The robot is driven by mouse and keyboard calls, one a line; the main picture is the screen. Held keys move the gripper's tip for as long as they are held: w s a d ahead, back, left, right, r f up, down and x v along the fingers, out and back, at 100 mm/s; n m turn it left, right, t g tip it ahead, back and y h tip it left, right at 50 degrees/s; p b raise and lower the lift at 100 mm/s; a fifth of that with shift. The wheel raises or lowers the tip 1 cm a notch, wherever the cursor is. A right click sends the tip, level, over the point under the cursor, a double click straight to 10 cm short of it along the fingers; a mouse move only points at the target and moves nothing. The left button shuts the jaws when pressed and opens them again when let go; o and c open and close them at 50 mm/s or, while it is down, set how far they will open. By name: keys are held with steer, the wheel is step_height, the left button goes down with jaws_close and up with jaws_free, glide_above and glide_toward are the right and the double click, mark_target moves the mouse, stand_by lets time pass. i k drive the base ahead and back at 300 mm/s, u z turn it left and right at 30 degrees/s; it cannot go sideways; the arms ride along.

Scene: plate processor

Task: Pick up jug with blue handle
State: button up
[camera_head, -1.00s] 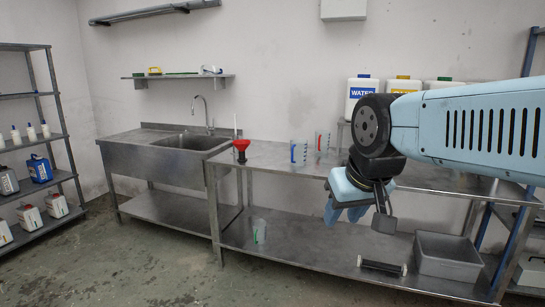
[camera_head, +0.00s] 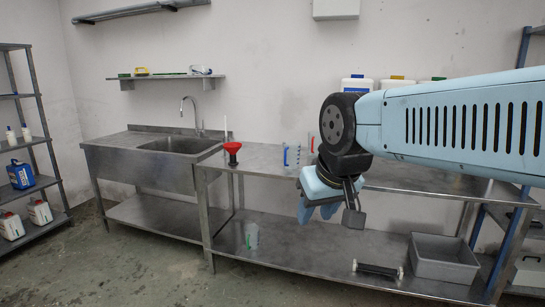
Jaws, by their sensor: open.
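The jug with the blue handle (camera_head: 291,157) is clear plastic and stands upright on the steel table, toward its back. A second jug with a red handle (camera_head: 311,145) stands just behind and to its right, partly hidden by my arm. My gripper (camera_head: 318,210) hangs in front of the table, lower and to the right of the blue-handled jug and apart from it. Its light blue fingers point down and are open, with nothing seen between them. A third jug with a green mark (camera_head: 251,236) stands on the table's lower shelf.
The steel table (camera_head: 262,162) joins a sink unit (camera_head: 170,145) on the left. A red funnel (camera_head: 232,150) stands left of the jugs. White containers (camera_head: 357,84) stand behind my arm.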

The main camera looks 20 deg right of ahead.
mark_target(291, 148)
steer(key=i, duration=1.45)
steer(key=z, duration=0.05)
